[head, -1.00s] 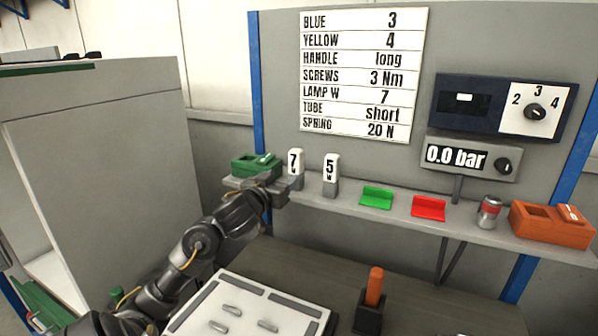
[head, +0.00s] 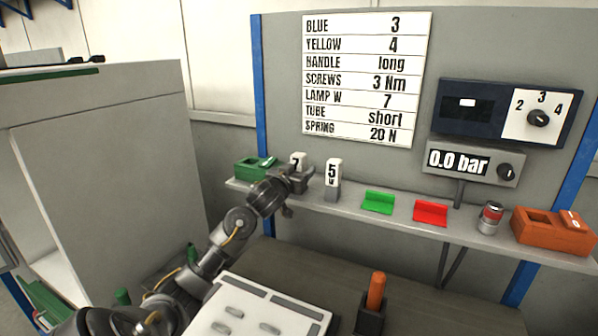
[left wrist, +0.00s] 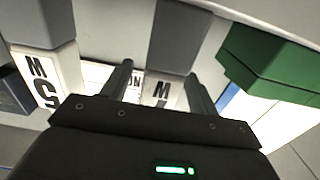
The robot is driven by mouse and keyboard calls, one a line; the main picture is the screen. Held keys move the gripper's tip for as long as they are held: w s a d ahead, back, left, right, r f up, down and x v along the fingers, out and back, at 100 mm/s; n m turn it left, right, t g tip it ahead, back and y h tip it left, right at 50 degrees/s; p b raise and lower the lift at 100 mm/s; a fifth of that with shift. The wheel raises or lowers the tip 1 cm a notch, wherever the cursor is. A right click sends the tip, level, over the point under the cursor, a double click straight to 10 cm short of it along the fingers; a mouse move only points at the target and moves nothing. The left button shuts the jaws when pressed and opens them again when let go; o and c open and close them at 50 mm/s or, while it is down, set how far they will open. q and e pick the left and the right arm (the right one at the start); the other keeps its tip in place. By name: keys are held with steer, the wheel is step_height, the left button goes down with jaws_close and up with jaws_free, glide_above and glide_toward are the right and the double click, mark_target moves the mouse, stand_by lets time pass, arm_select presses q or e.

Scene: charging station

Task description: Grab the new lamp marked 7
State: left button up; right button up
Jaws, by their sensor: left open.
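The lamp marked 7 (head: 297,159) stands upright on the shelf, white on top with a grey base. My left gripper (head: 298,181) is open right at it and hides its lower part in the head view. In the left wrist view the lamp's grey base (left wrist: 179,38) and white label show between and just beyond the two fingers of my left gripper (left wrist: 160,76). I cannot tell whether the fingers touch it. The similar lamp marked 5 (head: 333,172) stands just to the right; it also shows in the left wrist view (left wrist: 42,78). My right gripper is not in view.
A green box (head: 252,167) stands left of the lamps. The board (head: 366,82) reads LAMP W 7.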

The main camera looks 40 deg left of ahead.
arm_select(q)
steer(key=shift+c, duration=0.3)
steer(key=c, duration=1)
steer(key=shift+c, duration=0.2)
steer(key=shift+r, duration=0.1)
steer(key=shift+r, duration=0.25)
step_height(320, 180, up, 2)
steer(key=shift+a+r+b, duration=0.1)
steer(key=shift+b, duration=0.5)
steer(key=s+d+r+p, duration=0.3)
steer(key=s+r, duration=0.2)
steer(key=s, duration=0.1)
steer(key=s+d+r+p, duration=0.2)
steer(key=s+r+p, duration=0.2)
steer(key=s+r, duration=0.1)
steer(key=shift+v, duration=1)
